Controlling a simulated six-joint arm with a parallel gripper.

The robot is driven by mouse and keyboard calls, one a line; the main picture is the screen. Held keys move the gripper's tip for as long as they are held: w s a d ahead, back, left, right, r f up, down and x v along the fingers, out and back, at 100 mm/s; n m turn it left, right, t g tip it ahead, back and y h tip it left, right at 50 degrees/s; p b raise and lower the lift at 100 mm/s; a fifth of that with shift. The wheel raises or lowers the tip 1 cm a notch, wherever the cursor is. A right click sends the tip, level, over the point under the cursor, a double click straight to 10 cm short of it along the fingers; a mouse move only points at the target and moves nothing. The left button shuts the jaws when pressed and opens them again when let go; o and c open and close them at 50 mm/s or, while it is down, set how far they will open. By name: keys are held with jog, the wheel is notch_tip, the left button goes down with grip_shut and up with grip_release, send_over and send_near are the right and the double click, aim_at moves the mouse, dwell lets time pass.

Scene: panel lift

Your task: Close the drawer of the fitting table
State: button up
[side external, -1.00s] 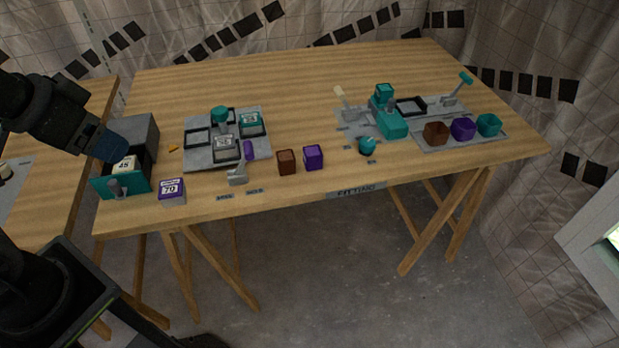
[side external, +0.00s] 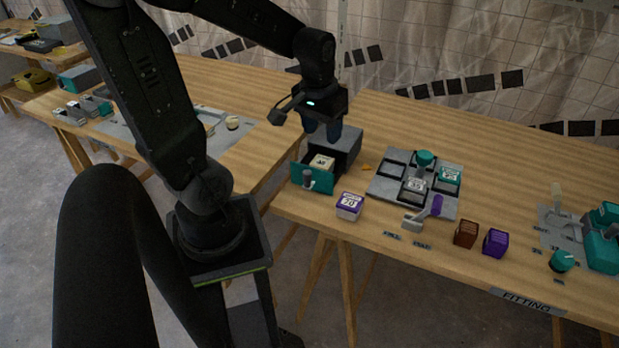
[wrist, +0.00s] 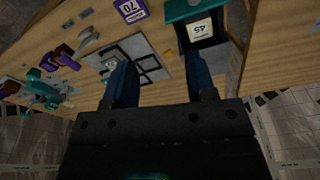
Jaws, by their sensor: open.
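The drawer (side external: 318,182) of the fitting table has a teal front with a grey knob (side external: 308,176). It stands pulled out of its grey housing (side external: 348,143) at the table's left end. A pale block labelled 45 lies inside it; the block also shows in the wrist view (wrist: 200,28). My gripper (side external: 322,134) is over the housing and the back of the drawer, its blue fingers pointing down. In the wrist view my gripper (wrist: 165,78) has its fingers wide apart with nothing between them. Whether the fingers touch the housing is unclear.
A purple-and-white block labelled 70 (side external: 349,205) stands just right of the drawer front. A grey tray (side external: 383,190) with frames and blocks lies farther right. A lever (side external: 424,214), brown block (side external: 466,233) and purple block (side external: 496,242) stand along the front edge.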

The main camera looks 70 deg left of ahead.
aim_at(307, 172)
jog(key=s+a+f+n+g, duration=0.1)
jog(key=a+f+n, duration=0.2)
jog(key=a+f, duration=0.25)
jog(key=shift+h, duration=0.4)
jog(key=f, duration=1.2)
jog(key=shift+s+a+f, duration=0.15)
jog(key=shift+a+f, duration=0.05)
jog(key=shift+f, duration=0.1)
grip_shut()
